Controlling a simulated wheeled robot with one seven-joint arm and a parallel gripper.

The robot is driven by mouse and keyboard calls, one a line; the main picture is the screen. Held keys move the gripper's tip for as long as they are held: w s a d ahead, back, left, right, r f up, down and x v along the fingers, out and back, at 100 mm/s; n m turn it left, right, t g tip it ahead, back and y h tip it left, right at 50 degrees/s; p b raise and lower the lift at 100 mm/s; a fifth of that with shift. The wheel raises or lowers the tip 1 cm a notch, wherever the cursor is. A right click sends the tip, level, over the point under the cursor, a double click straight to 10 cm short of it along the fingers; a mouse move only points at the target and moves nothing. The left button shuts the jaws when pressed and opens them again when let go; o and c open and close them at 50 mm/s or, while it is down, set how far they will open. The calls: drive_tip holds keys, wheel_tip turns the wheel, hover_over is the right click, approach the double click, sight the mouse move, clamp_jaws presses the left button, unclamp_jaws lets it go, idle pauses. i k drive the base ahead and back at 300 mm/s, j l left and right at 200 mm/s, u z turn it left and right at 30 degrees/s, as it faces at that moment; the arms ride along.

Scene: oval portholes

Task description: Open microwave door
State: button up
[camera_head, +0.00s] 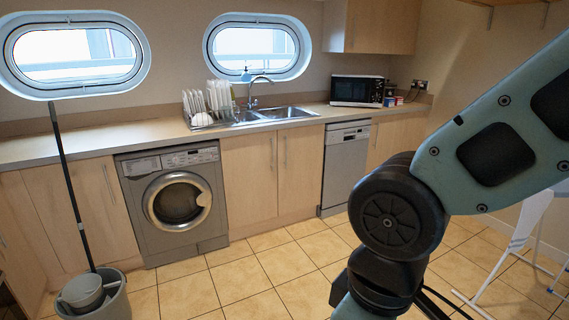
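A small microwave (357,91) with a dark front window and a light frame stands on the counter at the back right. Its door looks shut. A darker panel is at its right side. My arm fills the right foreground, with large teal links and a dark round joint. My gripper is not in the picture. The arm is well in front of the counter and apart from the microwave.
The counter (90,142) runs along the back wall with a sink (287,113) and dish rack. A washing machine (178,200) and dishwasher (346,160) are below. A mop bucket (95,298) stands front left. A white folding frame (515,245) is at right. The tiled floor between is clear.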

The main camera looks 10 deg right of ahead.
sight(344, 91)
drive_tip(key=i+l+z, duration=0.3)
drive_tip(key=i+z, duration=0.6)
drive_tip(key=i, duration=2.45)
drive_tip(key=i+z, duration=0.1)
drive_tip(key=i, duration=2.1)
